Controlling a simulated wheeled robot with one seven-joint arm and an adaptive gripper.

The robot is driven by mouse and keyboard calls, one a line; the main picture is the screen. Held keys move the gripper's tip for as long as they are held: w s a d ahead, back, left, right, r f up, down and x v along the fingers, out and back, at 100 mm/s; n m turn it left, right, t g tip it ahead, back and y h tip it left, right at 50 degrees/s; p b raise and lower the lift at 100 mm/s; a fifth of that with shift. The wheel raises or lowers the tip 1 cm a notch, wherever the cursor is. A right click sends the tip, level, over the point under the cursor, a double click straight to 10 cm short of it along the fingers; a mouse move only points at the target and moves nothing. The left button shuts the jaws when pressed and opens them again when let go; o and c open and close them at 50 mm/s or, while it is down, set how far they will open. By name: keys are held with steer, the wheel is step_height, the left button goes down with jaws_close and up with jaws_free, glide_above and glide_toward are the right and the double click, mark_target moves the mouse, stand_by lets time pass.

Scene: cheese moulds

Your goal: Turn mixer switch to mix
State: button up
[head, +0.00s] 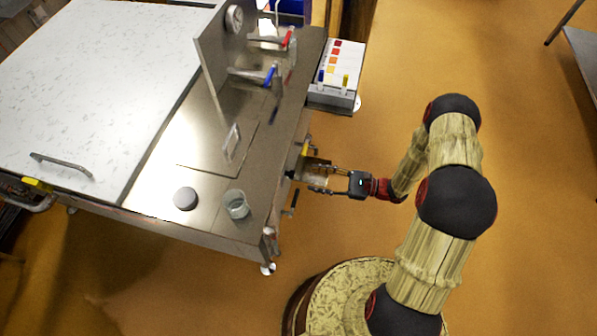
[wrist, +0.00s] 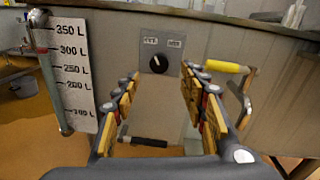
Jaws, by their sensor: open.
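The mixer switch (wrist: 159,64) is a black round knob with a white pointer mark on a grey plate, seen in the wrist view. Two small labels sit above it, one at each side; their text is too blurred to read surely. The pointer seems tilted toward the upper left label. My gripper (wrist: 160,86) is open, its fingers on both sides below the knob and apart from it. In the head view my gripper (head: 318,178) reaches to the vat's right side, and the switch is hidden there.
A litre scale (wrist: 75,75) with a tube stands left of the switch. A yellow-handled lever (wrist: 226,67) is close on the right, and a black-handled one (wrist: 142,141) is below. Floor is free at right.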

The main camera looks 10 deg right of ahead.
mark_target(290, 174)
steer(key=b+x, duration=0.1)
steer(key=x, duration=0.6)
steer(key=shift+b, duration=0.35)
steer(key=shift+a+f, duration=0.1)
steer(key=shift+f, duration=0.05)
steer(key=shift+c, duration=0.4)
jaws_close()
steer(key=m+p, duration=0.5)
steer(key=m, duration=0.7)
steer(key=shift+t, duration=0.4)
steer(key=shift+m, duration=0.3)
steer(key=shift+c, duration=0.2)
jaws_free()
